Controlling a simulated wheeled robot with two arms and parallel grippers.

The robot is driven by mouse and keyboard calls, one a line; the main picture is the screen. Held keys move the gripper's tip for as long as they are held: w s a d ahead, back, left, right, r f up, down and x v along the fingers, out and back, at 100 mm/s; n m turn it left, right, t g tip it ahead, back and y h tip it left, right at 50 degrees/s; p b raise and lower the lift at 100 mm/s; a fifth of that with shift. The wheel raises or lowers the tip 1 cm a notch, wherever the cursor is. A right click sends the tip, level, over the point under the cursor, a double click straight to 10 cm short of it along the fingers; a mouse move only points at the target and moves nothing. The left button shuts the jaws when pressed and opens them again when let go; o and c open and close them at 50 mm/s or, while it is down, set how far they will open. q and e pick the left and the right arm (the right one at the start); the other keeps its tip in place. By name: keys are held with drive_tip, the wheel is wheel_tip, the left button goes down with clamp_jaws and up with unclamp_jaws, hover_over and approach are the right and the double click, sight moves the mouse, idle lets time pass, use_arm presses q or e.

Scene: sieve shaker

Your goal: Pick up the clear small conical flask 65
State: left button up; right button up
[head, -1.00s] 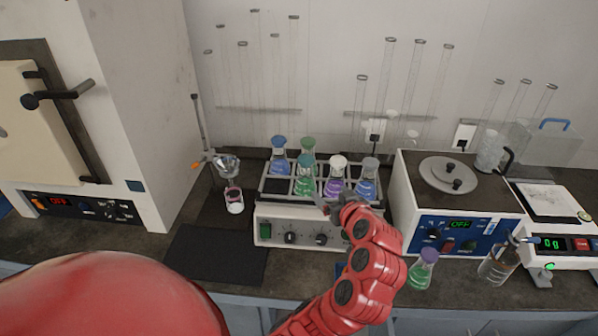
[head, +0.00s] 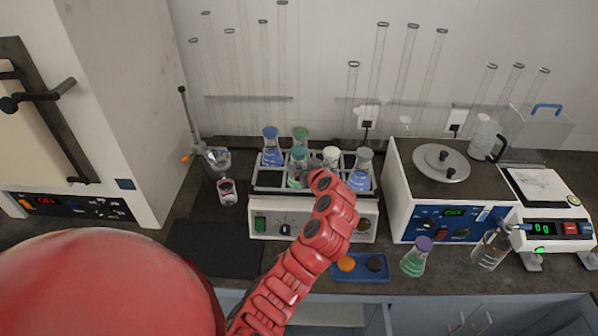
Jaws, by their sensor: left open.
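A clear conical flask (head: 490,249) with colourless contents stands on the bench at the right, just left of the balance; no number can be read on it. My left gripper (head: 313,178) is over the front of the shaker rack, close to the flasks there and well left of the clear flask. Its fingers are small and mostly hidden by my red wrist; it is open. My forearm covers part of the shaker's front. A flask with a white stopper (head: 331,156) sits in the rack, its body hidden behind my wrist. My right gripper is not in view.
The shaker (head: 268,222) holds several stoppered flasks. A green flask with a purple stopper (head: 416,258) stands left of the clear one. A blue tray (head: 345,277) holds an orange and a black item.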

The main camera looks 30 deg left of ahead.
use_arm(q)
drive_tip(key=shift+w+a+p, duration=0.2)
drive_tip(key=shift+a+p, duration=0.15)
drive_tip(key=p+x, duration=0.1)
drive_tip(key=x, duration=0.1)
drive_tip(key=p+x, duration=0.1)
drive_tip(key=x, duration=0.1)
drive_tip(key=shift+s+a+r, duration=0.15)
drive_tip(key=shift+a+r, duration=0.05)
drive_tip(key=shift+r, duration=0.05)
drive_tip(key=shift+a+f+p, duration=0.15)
drive_tip(key=shift+f+p, duration=0.1)
drive_tip(key=shift+p, duration=0.05)
clamp_jaws()
